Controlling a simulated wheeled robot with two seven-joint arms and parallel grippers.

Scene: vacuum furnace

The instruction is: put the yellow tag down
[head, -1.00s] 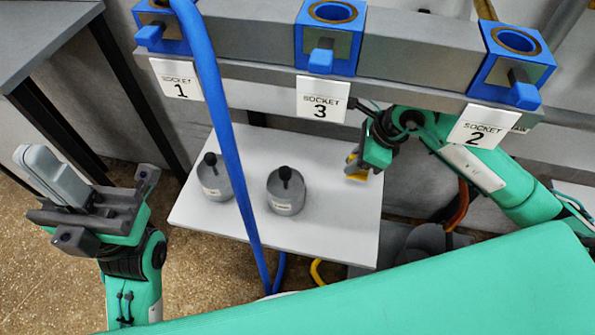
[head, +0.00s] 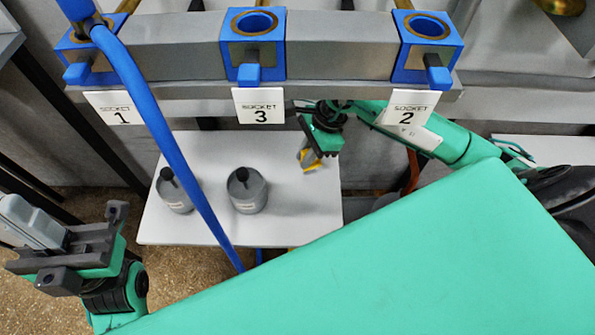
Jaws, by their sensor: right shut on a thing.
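The yellow tag (head: 312,167) hangs at the tips of my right gripper (head: 314,157), over the right part of the white table (head: 295,215). My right gripper is shut on it. Part of the tag is hidden by the fingers, and I cannot tell whether its lower edge touches the table. My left gripper (head: 88,245) is at the lower left, away from the table, with a light grey piece (head: 32,222) beside its jaws. I cannot tell whether that piece is held.
Two grey canisters with black knobs, one left (head: 175,190) and one nearer the middle (head: 247,190), stand on the table. A blue hose (head: 165,130) crosses in front. Blue sockets on a grey rail (head: 330,60) overhang the table's back. The table's right front is clear.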

